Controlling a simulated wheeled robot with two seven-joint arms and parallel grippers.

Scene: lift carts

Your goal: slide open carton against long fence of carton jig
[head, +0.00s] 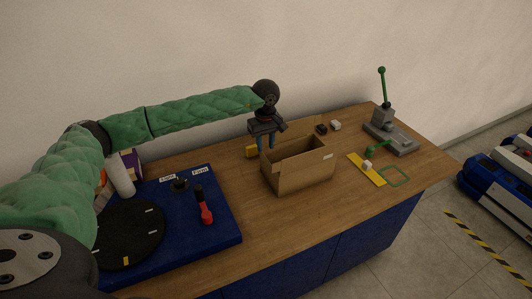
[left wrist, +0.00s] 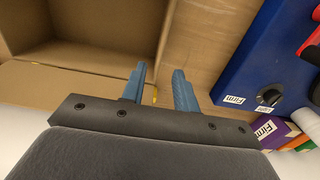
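The open carton (head: 298,172) is a brown cardboard box standing upright on the wooden bench, its open top facing up. My left gripper (head: 265,142) reaches down at its far left corner. In the left wrist view, its two blue fingers (left wrist: 160,82) stand apart, near the carton's wall edge (left wrist: 164,38). I cannot tell whether they touch the wall. A yellow piece (head: 251,151) shows just left of the carton, partly hidden. A yellow strip (head: 368,172) lies to the carton's right. I cannot tell which is the long fence. My right gripper is not in view.
A green-handled press (head: 389,130) stands at the bench's far right, near a green square outline (head: 393,176). Small dark and white items (head: 328,127) lie behind the carton. A blue panel (head: 225,225) with a red-handled lever is at left. Bench in front of the carton is clear.

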